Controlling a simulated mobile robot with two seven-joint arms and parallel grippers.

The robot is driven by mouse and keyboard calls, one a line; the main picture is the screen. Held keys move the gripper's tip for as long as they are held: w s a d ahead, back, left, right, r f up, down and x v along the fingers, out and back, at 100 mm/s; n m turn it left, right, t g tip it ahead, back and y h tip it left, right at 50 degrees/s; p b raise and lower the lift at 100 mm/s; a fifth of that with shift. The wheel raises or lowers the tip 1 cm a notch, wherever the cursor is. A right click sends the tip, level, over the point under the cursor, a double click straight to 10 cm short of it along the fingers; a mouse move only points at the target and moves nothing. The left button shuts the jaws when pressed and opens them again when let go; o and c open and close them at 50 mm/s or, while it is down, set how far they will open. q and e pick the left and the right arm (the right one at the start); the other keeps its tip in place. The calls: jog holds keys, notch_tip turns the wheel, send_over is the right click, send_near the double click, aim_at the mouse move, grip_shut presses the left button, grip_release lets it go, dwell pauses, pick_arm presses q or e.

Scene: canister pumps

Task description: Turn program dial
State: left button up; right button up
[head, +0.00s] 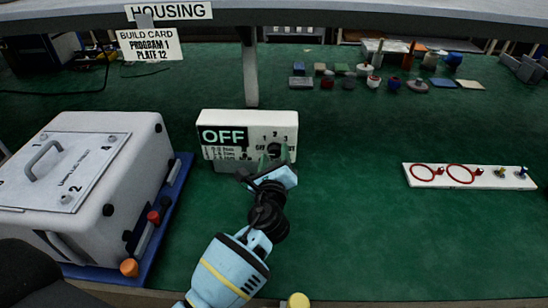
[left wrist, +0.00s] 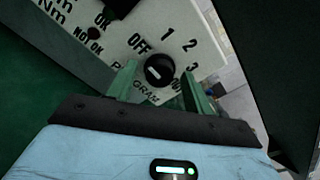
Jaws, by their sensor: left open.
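The program dial (left wrist: 159,69) is a round black knob with a white mark, on a white panel labelled OFF, 1, 2 and 3 in the left wrist view. The white control box (head: 222,152) stands at the back middle of the bench in the head view, with a display reading OFF. My right gripper is not in view.
A white housing (head: 90,150) on a blue base stands at left. A build card (head: 150,45) above reads PROGRAM 1, PLATE 12. A white strip (head: 410,176) with red rings lies at right. Several small parts lie at the back. The green mat (head: 400,240) is clear at front right.

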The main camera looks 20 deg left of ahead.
pick_arm(q)
jog(key=v, duration=0.8)
dwell(0.6)
